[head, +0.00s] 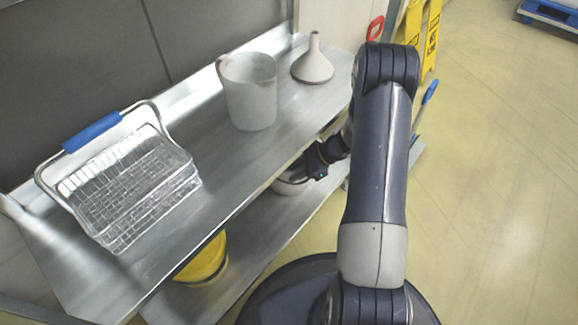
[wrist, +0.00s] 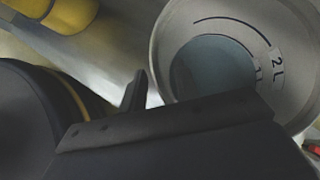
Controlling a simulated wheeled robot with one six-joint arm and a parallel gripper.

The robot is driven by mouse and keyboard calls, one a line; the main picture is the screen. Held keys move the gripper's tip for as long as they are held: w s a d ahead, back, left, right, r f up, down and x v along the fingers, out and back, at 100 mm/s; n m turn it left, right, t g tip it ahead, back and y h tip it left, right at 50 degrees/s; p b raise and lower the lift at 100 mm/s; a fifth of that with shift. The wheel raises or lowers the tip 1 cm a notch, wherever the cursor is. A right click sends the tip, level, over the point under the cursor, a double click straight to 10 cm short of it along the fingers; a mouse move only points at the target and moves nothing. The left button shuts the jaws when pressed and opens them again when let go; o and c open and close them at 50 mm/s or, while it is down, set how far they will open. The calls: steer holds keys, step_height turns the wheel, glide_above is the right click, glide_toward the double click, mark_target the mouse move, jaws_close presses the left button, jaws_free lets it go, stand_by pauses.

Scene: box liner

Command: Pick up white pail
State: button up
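A white pail (head: 288,186) sits on the lower shelf, mostly hidden behind my gripper (head: 312,168) and the upper shelf in the head view. In the wrist view the pail (wrist: 172,40) fills the upper right, open side facing the camera, with 1L and 2L marks inside. One dark finger of my gripper (wrist: 136,92) shows beside the pail's left rim. I cannot tell whether it touches. The other finger is hidden behind the dark gripper body, so its opening is unclear.
On the upper shelf (head: 185,228) stand a wire basket (head: 130,185) with a blue handle, a white pitcher (head: 250,95) and a grey funnel (head: 312,66). A yellow bucket (head: 205,262) is on the lower shelf to the left. Yellow signs (head: 430,40) stand behind. The floor at right is clear.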

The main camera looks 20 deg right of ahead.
jaws_close()
stand_by(1.1)
